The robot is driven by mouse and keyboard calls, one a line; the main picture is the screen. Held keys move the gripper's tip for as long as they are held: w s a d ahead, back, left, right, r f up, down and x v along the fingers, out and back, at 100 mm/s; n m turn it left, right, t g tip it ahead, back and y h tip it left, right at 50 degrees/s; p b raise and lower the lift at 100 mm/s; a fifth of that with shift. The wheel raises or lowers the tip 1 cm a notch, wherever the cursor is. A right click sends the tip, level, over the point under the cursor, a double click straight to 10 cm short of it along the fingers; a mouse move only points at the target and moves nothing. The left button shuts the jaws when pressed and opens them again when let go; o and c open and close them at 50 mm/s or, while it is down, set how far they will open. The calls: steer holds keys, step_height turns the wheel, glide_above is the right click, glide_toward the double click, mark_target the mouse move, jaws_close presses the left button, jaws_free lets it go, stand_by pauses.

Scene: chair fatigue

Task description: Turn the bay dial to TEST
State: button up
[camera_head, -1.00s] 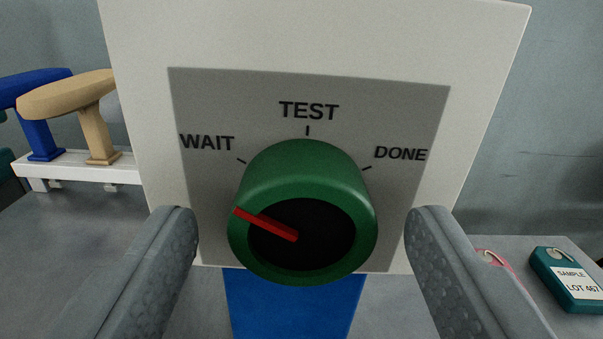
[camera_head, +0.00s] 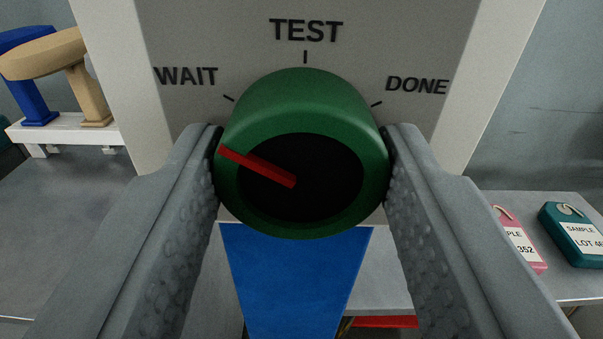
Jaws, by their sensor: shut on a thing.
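The bay dial (camera_head: 303,100) is a green round knob with a black face and a red pointer (camera_head: 258,167). It sits on a grey label plate on a white panel. The pointer slants up and left, toward the WAIT mark (camera_head: 187,77). The TEST mark (camera_head: 306,31) is straight above the dial and the DONE mark (camera_head: 417,86) is at its upper right. My gripper (camera_head: 303,170) is shut on the dial, with one finger against its left side and one against its right.
A blue strip (camera_head: 295,275) runs below the dial. At the right, a pink sample tag (camera_head: 520,243) and a teal sample tag (camera_head: 577,234) lie on a grey surface. At the left, a tan handle-like piece (camera_head: 75,70) and a blue one (camera_head: 28,80) stand on a white rack.

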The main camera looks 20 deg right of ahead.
steer(key=m, duration=0.5)
steer(key=shift+m, duration=0.4)
steer(key=m, duration=0.5)
steer(key=shift+m, duration=0.3)
steer(key=o, duration=1)
steer(key=v, duration=1.7)
steer(key=shift+s, duration=0.2)
